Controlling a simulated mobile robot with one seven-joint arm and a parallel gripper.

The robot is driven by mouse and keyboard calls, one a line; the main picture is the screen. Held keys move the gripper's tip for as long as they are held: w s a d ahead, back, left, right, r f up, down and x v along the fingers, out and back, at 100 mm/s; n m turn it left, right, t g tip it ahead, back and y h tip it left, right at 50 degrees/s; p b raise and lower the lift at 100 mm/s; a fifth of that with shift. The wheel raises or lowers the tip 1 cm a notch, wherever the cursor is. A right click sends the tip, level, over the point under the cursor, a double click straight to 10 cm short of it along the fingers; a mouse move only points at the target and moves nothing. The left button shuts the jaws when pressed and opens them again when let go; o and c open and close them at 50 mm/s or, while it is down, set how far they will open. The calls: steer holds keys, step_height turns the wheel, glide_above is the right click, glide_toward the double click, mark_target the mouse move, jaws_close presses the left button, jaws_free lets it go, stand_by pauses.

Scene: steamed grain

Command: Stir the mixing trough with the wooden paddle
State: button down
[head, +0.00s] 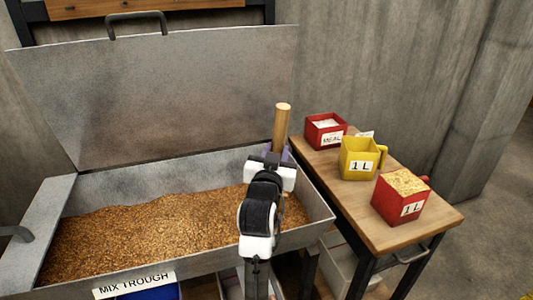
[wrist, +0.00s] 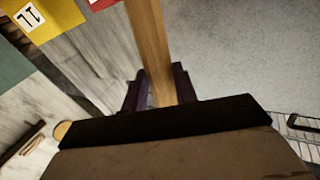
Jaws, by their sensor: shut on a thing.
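The metal mixing trough (head: 130,188) stands at the left, its lid (head: 160,95) raised at the back. Brown grain (head: 150,235) lies in it. The wooden paddle's round handle (head: 282,122) rises, slightly tilted, above my gripper (head: 272,160) at the trough's right end. My gripper is shut on the handle. The wrist view shows the handle (wrist: 150,40) between the dark purple fingers (wrist: 158,92). The paddle's lower part is hidden behind my arm, so I cannot tell whether it touches the grain.
A wooden side table (head: 425,222) stands close to the trough's right. It holds a red container (head: 325,132) at the back, a yellow 1 L measure (head: 358,160) and a filled red 1 L measure (head: 400,200). A blue bin (head: 150,293) sits below the trough.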

steer(key=shift+r+p, duration=1.15)
steer(key=shift+r, duration=0.45)
step_height(320, 180, up, 19)
steer(key=p, duration=0.6)
glide_above(277, 140)
steer(key=s+a, duration=0.1)
steer(key=a, duration=0.1)
steer(key=shift+a+r, duration=0.2)
steer(key=shift+w+d, duration=0.1)
